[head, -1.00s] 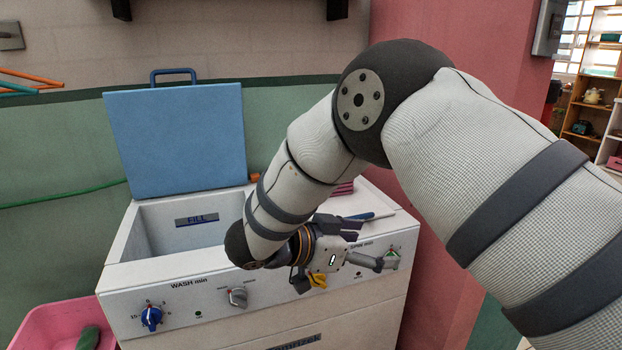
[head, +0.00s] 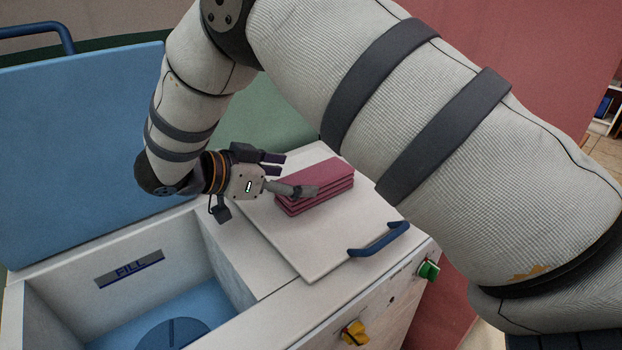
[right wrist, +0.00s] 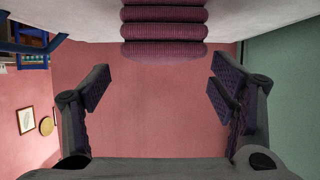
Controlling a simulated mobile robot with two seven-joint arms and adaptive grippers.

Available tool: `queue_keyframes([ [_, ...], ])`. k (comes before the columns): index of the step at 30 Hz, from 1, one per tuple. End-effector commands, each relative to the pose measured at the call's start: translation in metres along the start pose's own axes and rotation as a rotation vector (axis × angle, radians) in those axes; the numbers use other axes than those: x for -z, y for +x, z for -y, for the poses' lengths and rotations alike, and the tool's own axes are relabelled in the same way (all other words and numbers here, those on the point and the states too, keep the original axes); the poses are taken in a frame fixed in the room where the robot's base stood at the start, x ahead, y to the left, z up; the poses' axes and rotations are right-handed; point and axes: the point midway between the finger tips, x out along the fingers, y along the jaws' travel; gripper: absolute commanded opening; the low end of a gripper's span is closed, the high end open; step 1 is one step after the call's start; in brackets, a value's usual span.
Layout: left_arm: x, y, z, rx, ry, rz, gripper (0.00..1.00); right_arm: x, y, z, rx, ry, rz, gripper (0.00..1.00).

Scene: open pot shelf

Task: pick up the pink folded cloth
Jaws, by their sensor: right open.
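The pink folded cloth (head: 322,180) lies as a neat stack of folds on the white closed lid of the washing machine, in the middle of the head view. My right gripper (head: 290,174) is open, at the left end of the cloth. One finger overlaps the cloth's near side in this view; contact cannot be told. In the right wrist view the cloth (right wrist: 165,32) shows at the top, ahead of the open, empty fingers (right wrist: 162,88). My left gripper is not in view.
The white lid (head: 300,255) has a blue handle (head: 378,240) at its front right. To the left is the open wash tub (head: 215,265) with its blue lid (head: 80,150) raised. A yellow knob (head: 355,333) and a green knob (head: 428,270) are on the front panel.

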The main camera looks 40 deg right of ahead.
Motion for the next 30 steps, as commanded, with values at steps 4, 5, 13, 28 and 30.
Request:
queue_keyframes([
  [4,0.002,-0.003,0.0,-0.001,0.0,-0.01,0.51,0.002,0.018,-0.001,0.0,0.001,-0.002,0.78],
  [5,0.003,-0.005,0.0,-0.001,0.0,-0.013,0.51,0.003,0.024,-0.001,0.0,0.002,-0.001,0.78],
  [13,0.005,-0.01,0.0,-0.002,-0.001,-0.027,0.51,0.005,0.065,-0.002,0.001,0.001,-0.001,0.78],
  [28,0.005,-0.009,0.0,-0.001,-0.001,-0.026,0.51,0.004,0.065,-0.002,0.001,0.0,0.0,0.22],
  [30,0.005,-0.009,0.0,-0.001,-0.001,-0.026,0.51,0.005,0.065,-0.002,0.001,0.0,-0.001,0.22],
])
